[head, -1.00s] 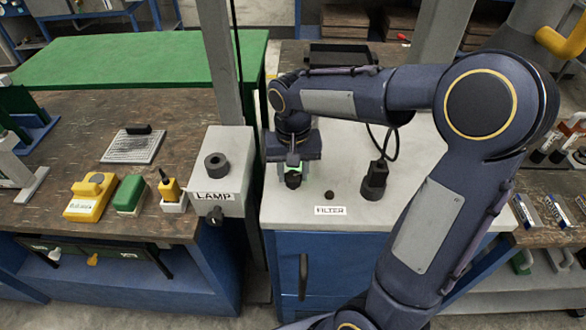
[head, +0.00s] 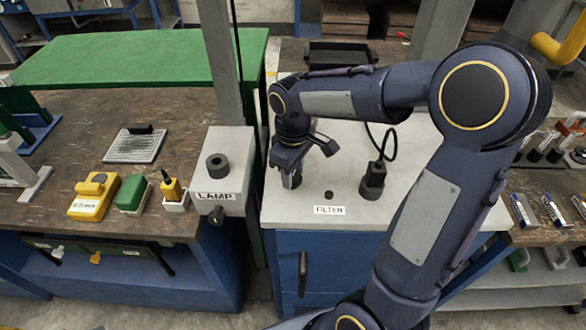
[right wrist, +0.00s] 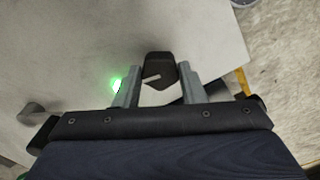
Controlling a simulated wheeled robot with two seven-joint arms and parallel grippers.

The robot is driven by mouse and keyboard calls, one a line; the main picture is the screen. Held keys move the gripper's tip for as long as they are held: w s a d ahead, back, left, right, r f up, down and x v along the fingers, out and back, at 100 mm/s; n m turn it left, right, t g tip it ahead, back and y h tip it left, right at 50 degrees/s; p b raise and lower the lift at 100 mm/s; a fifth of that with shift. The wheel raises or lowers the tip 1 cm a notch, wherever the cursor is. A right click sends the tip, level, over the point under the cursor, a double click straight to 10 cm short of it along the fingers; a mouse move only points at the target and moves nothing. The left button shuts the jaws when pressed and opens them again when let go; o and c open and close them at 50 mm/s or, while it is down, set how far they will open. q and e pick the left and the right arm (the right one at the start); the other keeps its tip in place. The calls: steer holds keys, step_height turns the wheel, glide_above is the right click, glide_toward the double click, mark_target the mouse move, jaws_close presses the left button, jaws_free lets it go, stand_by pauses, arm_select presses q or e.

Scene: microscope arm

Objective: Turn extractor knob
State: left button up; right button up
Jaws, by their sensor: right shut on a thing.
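My right gripper (head: 291,180) is down at the left part of the pale grey cabinet top (head: 345,140), and its wrist is turned at an angle. In the right wrist view, its two grey fingers (right wrist: 157,88) are shut on a black knob (right wrist: 159,68), which shows between and just beyond the tips. A green light (right wrist: 117,86) glows beside the left finger there. In the head view the knob is mostly hidden by the gripper. My left gripper is not in view.
A grey LAMP box (head: 225,175) stands to the left. Yellow and green items (head: 131,193) lie on the wooden bench.

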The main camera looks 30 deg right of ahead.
steer(key=shift+n, duration=1.6)
steer(key=o, duration=1)
steer(key=shift+r, duration=0.1)
step_height(320, 180, up, 8)
steer(key=shift+f, duration=0.15)
steer(key=s+a+f+m+t+y, duration=0.1)
steer(key=s+a+m+t+y, duration=0.1)
steer(key=s+m, duration=0.3)
steer(key=s+a+f+m+t+y, duration=0.1)
steer(key=s+m, duration=0.4)
steer(key=s, duration=0.7)
steer(key=a+t, duration=0.1)
steer(key=t, duration=0.1)
steer(key=shift+s+a+f+m+t+y, duration=0.2)
steer(key=shift+f+m+t+y, duration=0.1)
steer(key=shift+y, duration=0.1)
